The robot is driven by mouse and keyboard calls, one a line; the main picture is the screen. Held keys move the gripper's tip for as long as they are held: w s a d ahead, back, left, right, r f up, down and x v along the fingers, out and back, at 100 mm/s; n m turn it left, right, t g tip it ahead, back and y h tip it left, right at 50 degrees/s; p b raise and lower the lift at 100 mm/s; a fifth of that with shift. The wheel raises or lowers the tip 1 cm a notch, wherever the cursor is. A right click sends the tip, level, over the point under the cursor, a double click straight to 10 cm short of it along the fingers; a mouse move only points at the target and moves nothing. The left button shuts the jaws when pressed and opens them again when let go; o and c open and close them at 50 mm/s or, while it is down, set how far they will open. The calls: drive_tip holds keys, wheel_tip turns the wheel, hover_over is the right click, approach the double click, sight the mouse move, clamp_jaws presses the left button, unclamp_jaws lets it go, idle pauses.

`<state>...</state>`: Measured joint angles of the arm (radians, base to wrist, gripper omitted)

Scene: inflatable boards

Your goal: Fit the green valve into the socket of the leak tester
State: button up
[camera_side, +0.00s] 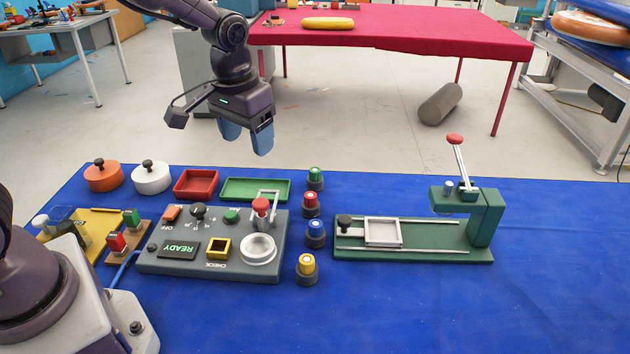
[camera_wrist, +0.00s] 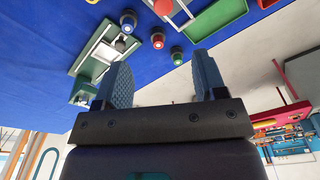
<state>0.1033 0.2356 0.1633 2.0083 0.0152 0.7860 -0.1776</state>
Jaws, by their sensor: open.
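The green valve (camera_side: 315,178) stands upright in a dark holder on the blue mat, at the far end of a row of valves. It also shows in the wrist view (camera_wrist: 177,56), beyond the fingers. The leak tester, a grey console (camera_side: 215,262), has a READY display, a round white socket ring (camera_side: 258,249), a yellow square frame (camera_side: 218,248) and a red-knobbed clamp (camera_side: 261,207). The ring looks empty. My gripper (camera_side: 246,143) is open and empty, high above the mat, left of the green valve in the side view. Its fingers also show in the wrist view (camera_wrist: 160,75).
Red (camera_side: 310,202), blue (camera_side: 316,232) and yellow (camera_side: 307,267) valves stand in the same row. A green lever fixture (camera_side: 480,225) is at the right. Red (camera_side: 196,184) and green (camera_side: 256,188) trays lie behind the console. The mat's front right is clear.

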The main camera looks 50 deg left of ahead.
drive_tip(key=w+a+f+n+y, duration=0.2)
drive_tip(key=w+a+f+n, duration=0.1)
drive_tip(key=w+f, duration=0.8)
drive_tip(key=n+t, duration=0.2)
approach(315, 171)
drive_tip(key=x, duration=0.5)
drive_tip(key=shift+s+d+f, duration=0.15)
drive_tip(key=shift+s+f, duration=0.05)
drive_tip(key=shift+s, duration=0.15)
drive_tip(key=shift+w+x, duration=0.15)
drive_tip(key=shift+x, duration=1.2)
drive_tip(key=shift+w+x, duration=0.1)
drive_tip(key=shift+x, duration=1.2)
drive_tip(key=shift+r, duration=0.15)
drive_tip(key=c, duration=0.9)
